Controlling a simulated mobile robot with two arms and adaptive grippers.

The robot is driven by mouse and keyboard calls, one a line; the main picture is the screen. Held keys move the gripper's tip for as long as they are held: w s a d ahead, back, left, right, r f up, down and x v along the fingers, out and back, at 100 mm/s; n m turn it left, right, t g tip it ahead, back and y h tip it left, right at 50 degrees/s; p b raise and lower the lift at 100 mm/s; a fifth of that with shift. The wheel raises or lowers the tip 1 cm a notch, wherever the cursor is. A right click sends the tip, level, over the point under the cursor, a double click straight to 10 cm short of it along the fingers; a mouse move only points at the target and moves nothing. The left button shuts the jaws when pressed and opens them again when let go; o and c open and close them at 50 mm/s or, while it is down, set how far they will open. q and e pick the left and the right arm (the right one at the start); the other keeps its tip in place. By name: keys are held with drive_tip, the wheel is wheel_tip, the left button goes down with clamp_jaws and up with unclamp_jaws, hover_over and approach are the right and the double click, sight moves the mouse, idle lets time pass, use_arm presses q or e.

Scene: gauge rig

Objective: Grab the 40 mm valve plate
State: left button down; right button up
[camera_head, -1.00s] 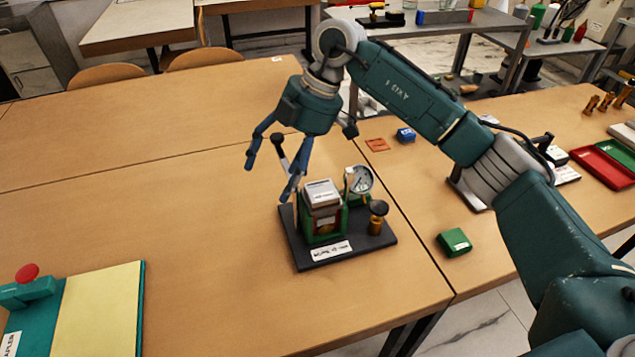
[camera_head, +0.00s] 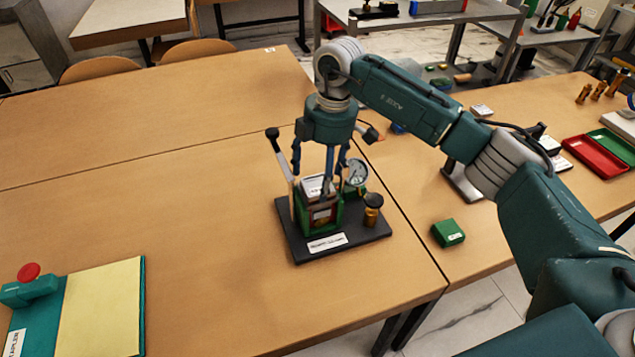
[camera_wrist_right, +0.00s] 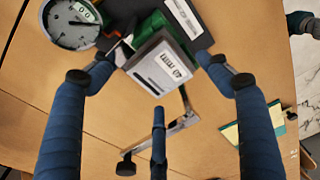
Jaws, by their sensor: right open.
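The valve plate (camera_head: 316,186) is a grey-white block with a white label, seated on top of the green gauge rig (camera_head: 300,215). In the right wrist view the plate (camera_wrist_right: 160,65) lies between my spread fingers, and its upside-down label seems to include "40". My right gripper (camera_head: 328,172) is open and points down just above the plate. In the wrist view its blue fingers (camera_wrist_right: 160,80) stand around the plate; I cannot tell whether any touch it. The fingers partly hide the plate in the head view. My left gripper is not in view.
A round gauge (camera_head: 357,173) stands close beside the plate, with a brass part (camera_head: 373,212) in front. A black-knobbed lever (camera_head: 278,148) rises at the left. A small green box (camera_head: 448,232) lies right of the rig's black base (camera_head: 370,234). The table on the left is mostly clear.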

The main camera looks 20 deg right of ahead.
drive_tip(key=shift+a+f, duration=0.15)
drive_tip(key=shift+f, duration=0.5)
drive_tip(key=c, duration=1.6)
drive_tip(key=shift+c, duration=1.2)
drive_tip(key=shift+r, duration=0.15)
